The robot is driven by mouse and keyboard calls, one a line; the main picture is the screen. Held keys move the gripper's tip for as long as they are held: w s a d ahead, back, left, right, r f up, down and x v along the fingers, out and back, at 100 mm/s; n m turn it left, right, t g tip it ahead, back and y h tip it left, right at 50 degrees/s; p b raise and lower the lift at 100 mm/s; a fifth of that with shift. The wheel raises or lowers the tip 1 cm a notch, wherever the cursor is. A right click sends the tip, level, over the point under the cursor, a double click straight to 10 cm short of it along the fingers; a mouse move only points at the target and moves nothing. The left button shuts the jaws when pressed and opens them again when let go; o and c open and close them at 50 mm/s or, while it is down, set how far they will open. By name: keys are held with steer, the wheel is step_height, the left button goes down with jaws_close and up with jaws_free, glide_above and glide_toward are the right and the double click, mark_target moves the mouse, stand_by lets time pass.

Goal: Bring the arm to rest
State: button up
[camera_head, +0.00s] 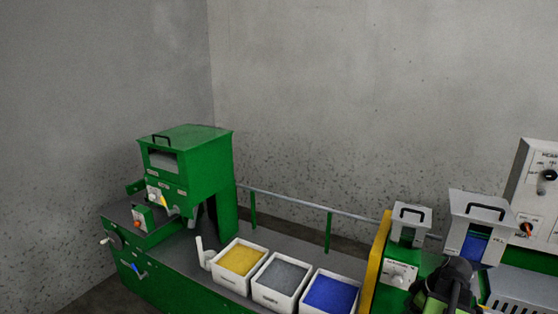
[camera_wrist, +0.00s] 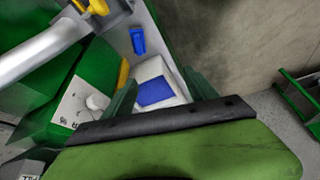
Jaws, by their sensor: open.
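My gripper (camera_wrist: 160,80) shows in the wrist view, with its dark green fingers spread apart. Nothing is held between them. Beyond the fingers is a white bin with blue contents (camera_wrist: 155,93), apart from them as far as I can tell. A black and lime-green part of my arm (camera_head: 450,286) shows at the lower right of the head view, in front of the small hoppers. The fingertips cannot be made out there.
White bins of yellow (camera_head: 241,260), grey (camera_head: 283,275) and blue granules (camera_head: 331,293) stand on the green bench. A green machine (camera_head: 187,170) is at left. A hopper with a blue window (camera_head: 478,225) and a white control panel (camera_head: 540,190) are at right.

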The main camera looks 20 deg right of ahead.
steer(key=w+a+f+n+g+y+b, duration=0.1)
steer(key=w+a+f+n+b, duration=0.25)
steer(key=w+a, duration=0.7)
steer(key=w+a+f+n+g+b, duration=0.1)
steer(key=w+a+f+n+b, duration=0.2)
steer(key=w+a, duration=0.8)
steer(key=a+f+m+h+b, duration=0.1)
steer(key=a+f+m, duration=0.1)
steer(key=a, duration=0.6)
steer(key=s+a+f+m+g+h+b, duration=0.1)
steer(key=a+f+m+b, duration=0.1)
steer(key=a+m, duration=0.3)
steer(key=s+a+f+m+g+b, duration=0.1)
steer(key=a+m, duration=0.3)
steer(key=a, duration=0.8)
steer(key=shift+a+f+h, duration=0.35)
steer(key=shift+f+h, duration=0.05)
steer(key=shift+f, duration=0.5)
